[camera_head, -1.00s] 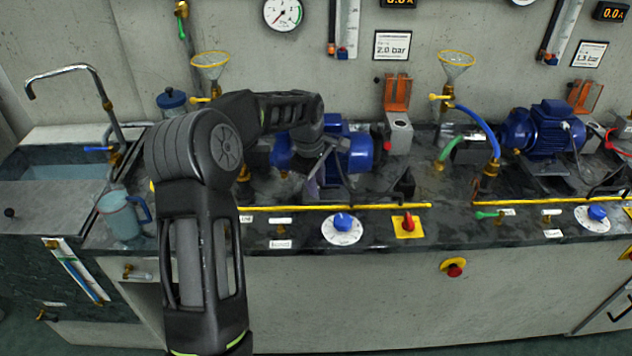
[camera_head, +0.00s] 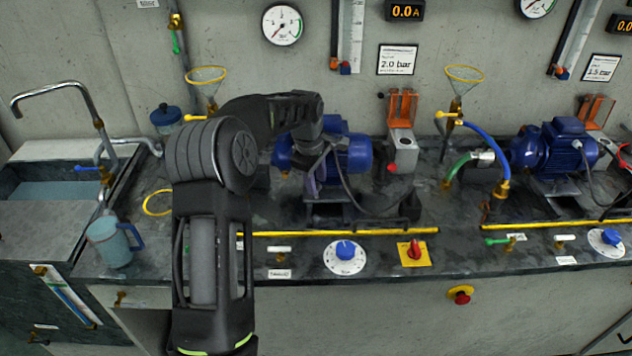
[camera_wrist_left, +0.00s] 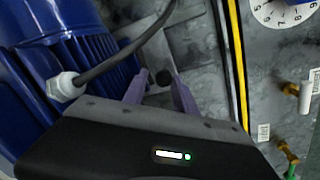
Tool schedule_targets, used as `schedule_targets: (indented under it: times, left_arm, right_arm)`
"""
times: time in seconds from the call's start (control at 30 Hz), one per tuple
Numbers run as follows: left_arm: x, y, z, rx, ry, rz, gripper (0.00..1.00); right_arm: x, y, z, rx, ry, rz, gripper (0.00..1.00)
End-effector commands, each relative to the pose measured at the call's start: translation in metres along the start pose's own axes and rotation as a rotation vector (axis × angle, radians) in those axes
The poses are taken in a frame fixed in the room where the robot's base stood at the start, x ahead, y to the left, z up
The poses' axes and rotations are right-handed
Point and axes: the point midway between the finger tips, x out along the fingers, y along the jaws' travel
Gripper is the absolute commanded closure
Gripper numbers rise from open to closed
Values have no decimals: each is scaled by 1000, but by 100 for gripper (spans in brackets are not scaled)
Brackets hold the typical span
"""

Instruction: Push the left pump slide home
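The left pump is a blue motor (camera_head: 352,153) on a dark slide base (camera_head: 328,214) at the middle of the bench. My left arm reaches over the bench from the left. My left gripper (camera_head: 314,188) points down at the near side of the pump and is partly hidden by its own wrist. The motor's ribbed blue housing (camera_wrist_left: 85,65) and grey cable gland fill the left there. My right gripper is not in view.
A yellow rail (camera_head: 345,232) runs along the bench front, with a dial (camera_head: 345,257) and red switch (camera_head: 414,252) before it. An orange bracket (camera_head: 402,106) stands behind right. A blue jug (camera_head: 112,243) and sink are left; a second pump (camera_head: 548,148) is right.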

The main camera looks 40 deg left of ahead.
Motion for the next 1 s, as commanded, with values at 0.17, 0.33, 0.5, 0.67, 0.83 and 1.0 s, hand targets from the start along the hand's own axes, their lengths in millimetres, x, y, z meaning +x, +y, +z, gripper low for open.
schedule_targets:
  times: [0.17, 0.33, 0.5, 0.67, 0.83, 1.0]
  left_arm:
    - [-1, 1, 0, 0, 0, 1, 56]
    - [0, -1, 1, 1, -2, -2, 55]
    - [-2, -1, 1, 1, -2, -3, 55]
    - [-18, 0, 1, 1, -1, -1, 55]
    - [-46, 0, 1, 0, 0, 0, 55]
    - [-70, 1, 1, 1, -1, 0, 55]
  right_arm:
    - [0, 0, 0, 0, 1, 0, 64]
    - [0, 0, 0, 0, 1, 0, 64]
    - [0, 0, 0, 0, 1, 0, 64]
    - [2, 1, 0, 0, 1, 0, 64]
    - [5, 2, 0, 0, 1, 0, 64]
    - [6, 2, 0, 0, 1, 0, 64]
